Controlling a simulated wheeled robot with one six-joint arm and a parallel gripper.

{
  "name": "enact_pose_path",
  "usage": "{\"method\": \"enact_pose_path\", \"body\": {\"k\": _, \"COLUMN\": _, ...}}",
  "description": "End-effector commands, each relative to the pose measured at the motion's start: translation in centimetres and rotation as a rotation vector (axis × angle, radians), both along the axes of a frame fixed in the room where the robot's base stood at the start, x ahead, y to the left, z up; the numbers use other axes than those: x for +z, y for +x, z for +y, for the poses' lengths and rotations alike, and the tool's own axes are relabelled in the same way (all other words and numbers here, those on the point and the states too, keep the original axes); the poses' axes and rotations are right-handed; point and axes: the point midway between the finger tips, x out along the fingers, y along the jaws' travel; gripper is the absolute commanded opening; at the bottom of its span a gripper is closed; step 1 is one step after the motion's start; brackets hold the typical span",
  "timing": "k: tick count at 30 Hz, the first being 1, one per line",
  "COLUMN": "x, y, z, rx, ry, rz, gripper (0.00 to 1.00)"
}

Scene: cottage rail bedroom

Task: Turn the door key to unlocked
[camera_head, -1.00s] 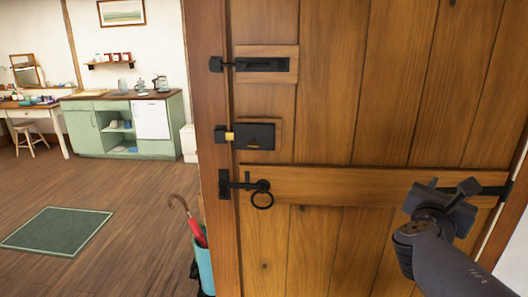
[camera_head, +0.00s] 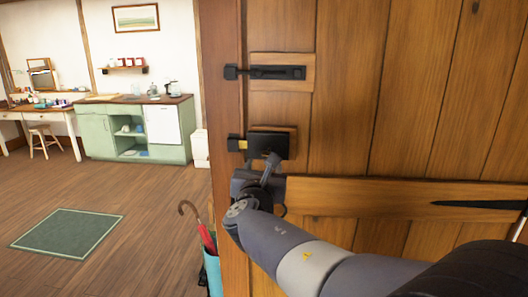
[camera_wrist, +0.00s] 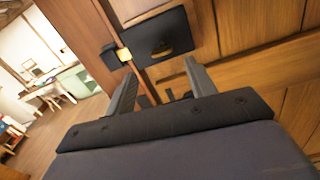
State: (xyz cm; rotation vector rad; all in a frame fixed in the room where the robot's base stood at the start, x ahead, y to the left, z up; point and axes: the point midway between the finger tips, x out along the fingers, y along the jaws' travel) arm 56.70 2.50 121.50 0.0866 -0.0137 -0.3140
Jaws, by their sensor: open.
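The black lock box (camera_head: 268,144) is mounted on the wooden door (camera_head: 345,110). Its brass-coloured bolt (camera_head: 243,145) shows between the box and the dark keeper on the frame. The wrist view shows the lock box (camera_wrist: 155,32) and bolt (camera_wrist: 124,54) larger, tilted, just beyond my fingers. A small dark, brass-tinted detail is low on the box face; I cannot tell whether it is the key. My gripper (camera_head: 266,166) is just below the lock box in the head view. In the wrist view my gripper (camera_wrist: 162,84) has its fingers apart with nothing between them.
A black slide bolt (camera_head: 277,72) is above the lock. The ring latch below is mostly hidden by my gripper. An umbrella (camera_head: 206,236) stands in a teal holder (camera_head: 213,272) beside the door frame. Open floor with a green rug (camera_head: 68,233) is left.

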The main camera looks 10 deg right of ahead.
Motion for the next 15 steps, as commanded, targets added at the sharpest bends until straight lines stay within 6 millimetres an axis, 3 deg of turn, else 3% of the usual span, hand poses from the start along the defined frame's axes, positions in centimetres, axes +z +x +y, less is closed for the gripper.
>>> {"method": "enact_pose_path", "body": {"k": 9, "x": 0.0, "y": 5.5, "z": -1.8, "rx": -0.001, "ry": 0.0, "rz": 0.002, "gripper": 0.53}}
{"method": "enact_pose_path", "body": {"k": 15, "x": 0.0, "y": 7.7, "z": -2.5, "rx": 0.0, "ry": 0.0, "rz": 0.001, "gripper": 0.53}}
